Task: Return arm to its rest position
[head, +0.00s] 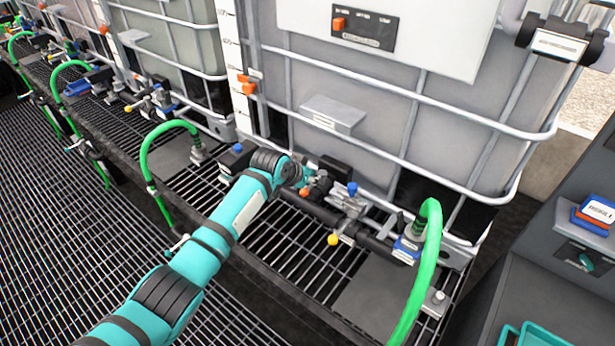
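One teal and dark grey arm of mine comes in from the lower left and reaches to the middle of the head view. I take it for my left arm. Its gripper (312,181) is at the far end, small and partly hidden by the wrist, beside the pipe and valve manifold (345,215) in front of the large tote (385,130). I cannot tell whether its fingers are open or shut, or whether they touch a fitting. My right arm and gripper are not in view.
Green hoses (432,245) arch up from the black grated ledge (290,240). A yellow-knobbed valve (333,240) and a blue-capped fitting (352,189) stand near the gripper. Metal cage bars (420,100) surround the tote. A grey cabinet (560,240) is at right. Open grating (50,220) lies at left.

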